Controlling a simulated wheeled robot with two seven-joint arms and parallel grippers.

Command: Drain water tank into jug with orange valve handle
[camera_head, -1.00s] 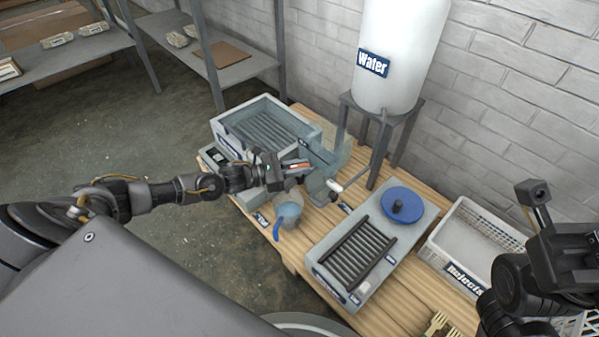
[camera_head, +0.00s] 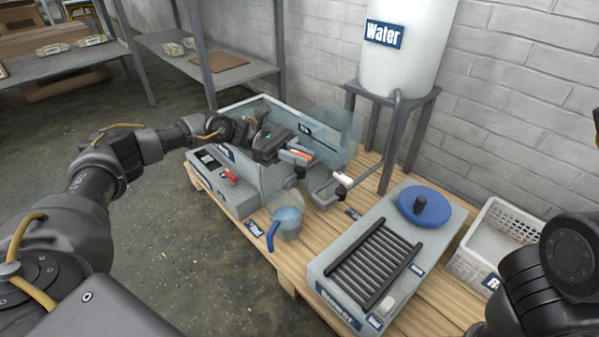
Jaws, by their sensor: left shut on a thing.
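My left gripper (camera_head: 298,156) is shut on the orange valve handle (camera_head: 303,153), in front of the clear tank (camera_head: 335,140) of the press machine; the fingers hide part of the handle. The jug (camera_head: 288,222), with a blue handle and bluish contents, stands on the wooden table below and slightly left of the gripper. The white tank labelled Water (camera_head: 405,55) stands on a grey stand behind, with a pipe coming down from it. My right arm shows at the lower right, but its gripper fingers cannot be made out.
A grey unit with a roller grate (camera_head: 375,262) and a blue round lid (camera_head: 424,205) stands on the wooden table (camera_head: 325,228). A white crate (camera_head: 490,240) is at the right. The press body (camera_head: 240,170) has a control panel with a red switch. Grey shelves stand at the back left.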

